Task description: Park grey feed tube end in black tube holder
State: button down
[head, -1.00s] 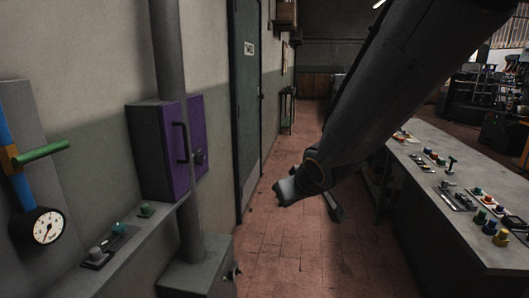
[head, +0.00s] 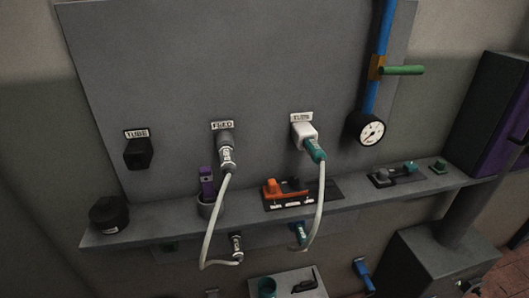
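The black tube holder (head: 138,153) is on the grey wall panel at the left, under a label that reads TUBE. It looks empty. The grey feed tube end (head: 228,157) sits at the dark socket under the FEED label (head: 222,126). Its pale hose (head: 207,225) loops down past the shelf to a lower metal fitting (head: 237,246). A second hose with a teal end (head: 316,151) is at a white block (head: 304,134) to the right. My gripper is not in view.
A narrow grey shelf (head: 150,222) runs below the panel. It carries a black round pot (head: 109,213), a cup with a purple item (head: 207,188), an orange-handled unit (head: 286,190) and small controls. A gauge (head: 371,130) and green lever (head: 403,70) are at the right.

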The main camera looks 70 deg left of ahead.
aim_at(227, 161)
jog(key=u, duration=2.9)
